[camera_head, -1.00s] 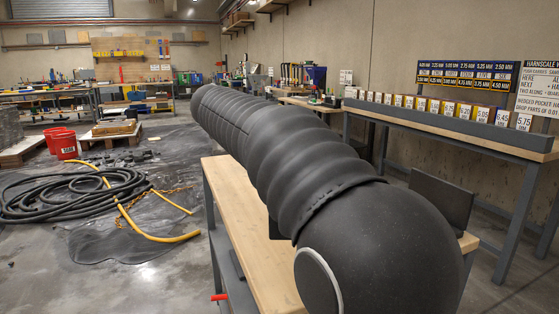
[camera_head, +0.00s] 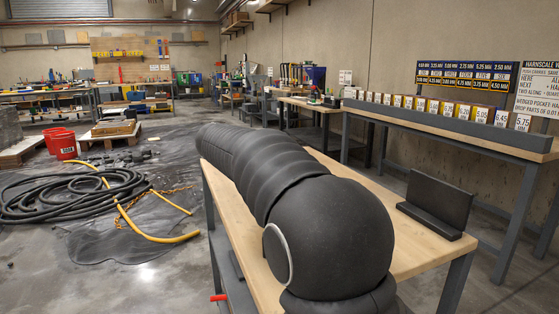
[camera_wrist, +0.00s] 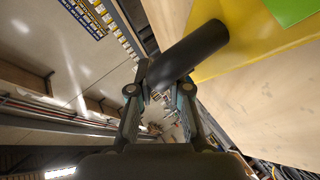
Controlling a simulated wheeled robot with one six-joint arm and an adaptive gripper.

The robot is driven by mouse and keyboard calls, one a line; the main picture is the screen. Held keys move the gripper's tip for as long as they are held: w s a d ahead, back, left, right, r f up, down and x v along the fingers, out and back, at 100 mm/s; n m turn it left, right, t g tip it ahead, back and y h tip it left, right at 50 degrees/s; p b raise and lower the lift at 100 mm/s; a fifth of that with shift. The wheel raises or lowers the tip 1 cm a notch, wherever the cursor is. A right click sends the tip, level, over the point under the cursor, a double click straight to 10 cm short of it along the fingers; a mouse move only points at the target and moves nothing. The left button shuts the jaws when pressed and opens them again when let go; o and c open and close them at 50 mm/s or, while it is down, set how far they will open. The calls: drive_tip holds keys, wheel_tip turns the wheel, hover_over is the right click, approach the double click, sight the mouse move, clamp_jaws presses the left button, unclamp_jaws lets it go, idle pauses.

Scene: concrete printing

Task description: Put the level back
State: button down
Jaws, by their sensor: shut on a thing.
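In the wrist view my gripper (camera_wrist: 160,88) is shut on a dark, smooth, rounded bar (camera_wrist: 188,54), which lies across the fingertips and slants up to the right. I cannot tell whether this bar is the level or part of it. Beside it is a flat yellow surface (camera_wrist: 243,50) with a bright green patch (camera_wrist: 295,8) at the corner. No level can be made out for certain in either view. In the head view my arm hides the gripper and what it holds.
A wooden-topped bench (camera_head: 410,235) stands under my arm, with a black upright plate (camera_head: 440,203) on it. A long rack bench (camera_head: 440,128) with numbered boxes runs along the right wall. A coiled hose (camera_head: 75,195) and red buckets (camera_head: 64,146) are on the floor at left.

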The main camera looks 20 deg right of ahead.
drive_tip(key=c, duration=1.5)
unclamp_jaws()
drive_tip(key=shift+f, duration=0.1)
drive_tip(key=o, duration=0.4)
drive_tip(key=v, duration=1.2)
drive_tip(key=shift+b, duration=0.35)
